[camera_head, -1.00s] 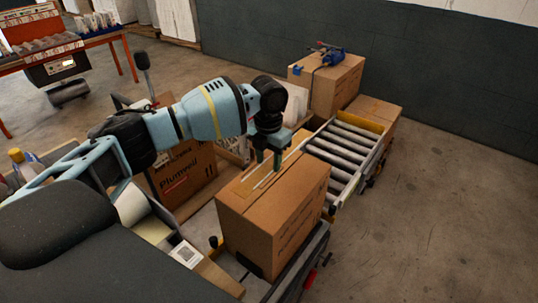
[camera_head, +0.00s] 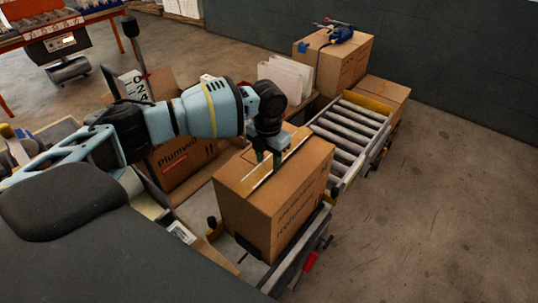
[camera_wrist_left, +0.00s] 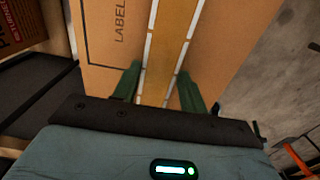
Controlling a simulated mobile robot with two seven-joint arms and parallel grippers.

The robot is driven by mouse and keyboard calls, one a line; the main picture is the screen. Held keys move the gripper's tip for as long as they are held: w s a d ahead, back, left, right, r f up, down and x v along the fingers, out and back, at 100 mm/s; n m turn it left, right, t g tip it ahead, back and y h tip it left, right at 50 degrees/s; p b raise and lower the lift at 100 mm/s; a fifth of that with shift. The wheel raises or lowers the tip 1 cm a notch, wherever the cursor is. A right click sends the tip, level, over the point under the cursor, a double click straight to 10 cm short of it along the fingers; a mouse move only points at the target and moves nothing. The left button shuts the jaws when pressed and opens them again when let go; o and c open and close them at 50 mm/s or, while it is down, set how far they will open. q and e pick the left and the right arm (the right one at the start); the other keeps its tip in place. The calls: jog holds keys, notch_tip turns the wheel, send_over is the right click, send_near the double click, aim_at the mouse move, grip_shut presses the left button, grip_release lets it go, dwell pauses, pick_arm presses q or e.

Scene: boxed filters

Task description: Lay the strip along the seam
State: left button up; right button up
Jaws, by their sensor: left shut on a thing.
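The closed cardboard box (camera_head: 247,212) stands in front of the roller conveyor. A tan-gold strip (camera_wrist_left: 172,42) runs lengthwise over the box top between broken white lines, and it also shows in the head view (camera_head: 294,146). My left gripper (camera_head: 269,161) points down at the box top. In the left wrist view its two green fingers (camera_wrist_left: 158,80) stand on either side of the strip, shut on it. The strip looks roughly parallel to the white lines. I cannot tell whether it touches the cardboard all along. The seam itself is hidden. My right gripper is not in view.
The roller conveyor (camera_head: 349,136) continues behind the box. A box with a blue tool (camera_head: 341,34) on it stands at the back. An open Plumvoll carton (camera_head: 188,163) and white filters (camera_head: 290,78) are to the left and behind. The floor at right is clear.

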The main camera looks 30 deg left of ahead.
pick_arm(q)
jog(key=o, duration=0.9)
jog(key=shift+c, duration=0.2)
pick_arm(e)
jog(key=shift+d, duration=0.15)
pick_arm(q)
jog(key=shift+r, duration=0.75)
jog(key=shift+r+p, duration=0.9)
jog(key=shift+r, duration=1.3)
notch_tip(320, 180, up, 3)
jog(key=shift+r+p, duration=0.1)
jog(key=shift+p, duration=0.3)
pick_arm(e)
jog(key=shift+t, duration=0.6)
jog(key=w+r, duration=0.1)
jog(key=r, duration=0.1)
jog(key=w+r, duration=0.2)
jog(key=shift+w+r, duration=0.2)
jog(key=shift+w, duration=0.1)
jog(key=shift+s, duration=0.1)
